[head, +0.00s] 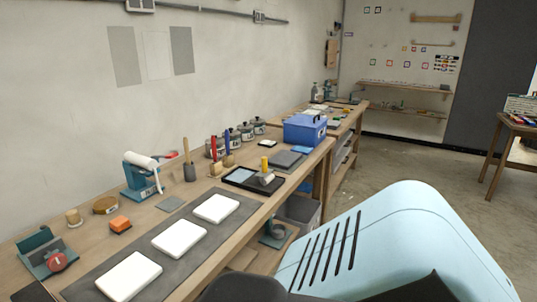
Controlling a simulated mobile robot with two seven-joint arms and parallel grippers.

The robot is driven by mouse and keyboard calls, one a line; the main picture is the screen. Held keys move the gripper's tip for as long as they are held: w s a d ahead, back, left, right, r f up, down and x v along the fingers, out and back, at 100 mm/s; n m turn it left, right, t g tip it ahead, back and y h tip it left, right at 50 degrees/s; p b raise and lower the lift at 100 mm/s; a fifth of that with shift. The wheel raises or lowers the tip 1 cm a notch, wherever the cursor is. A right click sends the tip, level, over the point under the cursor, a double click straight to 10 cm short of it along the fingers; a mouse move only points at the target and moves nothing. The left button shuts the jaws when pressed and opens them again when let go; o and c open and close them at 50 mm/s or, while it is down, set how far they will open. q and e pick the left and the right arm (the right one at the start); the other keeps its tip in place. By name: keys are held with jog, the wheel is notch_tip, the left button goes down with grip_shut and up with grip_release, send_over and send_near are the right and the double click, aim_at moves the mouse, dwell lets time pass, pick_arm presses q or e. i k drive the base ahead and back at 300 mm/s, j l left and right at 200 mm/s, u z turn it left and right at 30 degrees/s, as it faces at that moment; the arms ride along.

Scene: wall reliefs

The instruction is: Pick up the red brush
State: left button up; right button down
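A thin upright red-handled item (214,150), which looks like the red brush, stands on the long wooden workbench (262,212). Its lower end is at a small wooden piece, too small to make out clearly. A similar blue-handled item (227,145) stands just to its right. Dark-lidded jars (247,131) stand behind them against the wall. Neither of my grippers shows in the head view, so I cannot see whether they are open or shut.
Three white slabs (179,238) lie on a dark mat at the near bench. Open floor (400,160) lies to the right.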

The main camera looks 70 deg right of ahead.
aim_at(213, 139)
jog(key=z, duration=1.8)
jog(key=u, duration=2.1)
jog(key=z, duration=1.6)
